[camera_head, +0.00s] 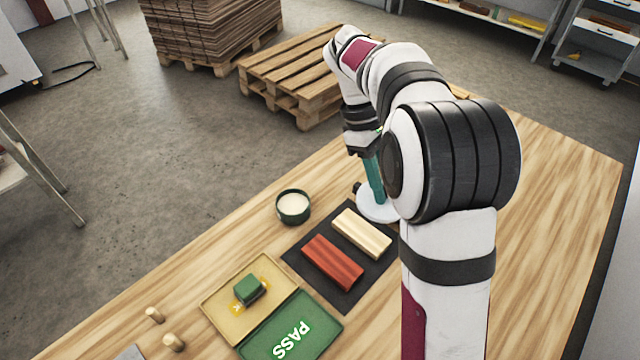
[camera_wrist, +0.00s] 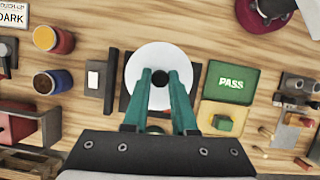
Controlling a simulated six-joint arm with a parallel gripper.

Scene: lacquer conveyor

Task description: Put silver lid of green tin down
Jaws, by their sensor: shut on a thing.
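A pale silver-white round lid (camera_head: 372,208) sits at the fingertips of my gripper (camera_head: 376,199), partly hidden by my arm. In the wrist view the teal fingers of my gripper (camera_wrist: 160,84) are closed on the dark knob at the middle of the lid (camera_wrist: 150,57). The lid is level and covers much of the dark mat (camera_wrist: 197,72). I cannot tell exactly how high it is. The green tin (camera_head: 293,207) stands open on the table, left of the lid in the head view, with cream contents showing.
The dark mat (camera_head: 312,287) holds a red bar (camera_head: 332,262) and a cream bar (camera_head: 362,234). An open PASS box (camera_head: 290,328) holds a green block (camera_head: 250,290). A red tin (camera_wrist: 45,38) and a blue tin (camera_wrist: 42,83) stand left in the wrist view.

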